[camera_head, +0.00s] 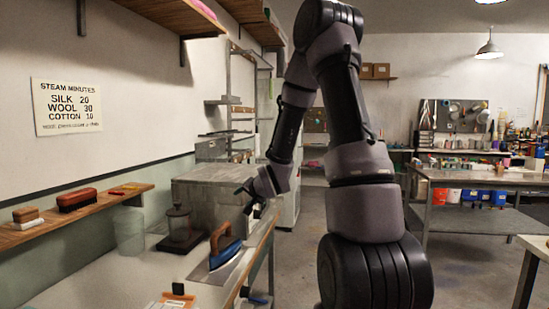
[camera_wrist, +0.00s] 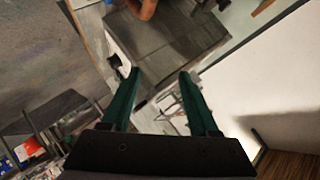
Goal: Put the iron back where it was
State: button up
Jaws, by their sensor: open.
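The iron (camera_head: 226,254), with a brown wooden handle and a blue body, rests near the right edge of the workbench (camera_head: 75,287) in the head view. A pale grey flat surface shows under and in front of it; I cannot tell whether that is its sole or a plate. My gripper (camera_head: 250,196) is above and to the right of the iron in the picture, apart from it. In the wrist view my gripper (camera_wrist: 157,80) has two dark green fingers spread, with nothing between them. A brown rounded piece at the top edge there may be the iron's handle, but I cannot tell.
A dark-based glass device (camera_head: 180,229) and a clear jar (camera_head: 129,232) stand left of the iron. A large grey box (camera_head: 215,190) is behind. A wall shelf (camera_head: 85,215) holds brushes. An orange-and-black item (camera_head: 177,296) lies in front. Open floor lies right.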

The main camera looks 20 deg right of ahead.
jog(key=s+d+r+n+g+h, duration=0.1)
jog(key=s+r+g+h, duration=0.1)
jog(key=s+r, duration=0.6)
jog(key=s+a+r+n+g+y, duration=0.1)
jog(key=s+r, duration=0.4)
jog(key=s, duration=0.7)
jog(key=s+a+r+n+g+y, duration=0.1)
jog(key=s+r, duration=0.5)
jog(key=s, duration=0.6)
jog(key=shift+s+a+n+g, duration=0.25)
jog(key=shift+a+n+g, duration=0.4)
jog(key=shift+a, duration=0.25)
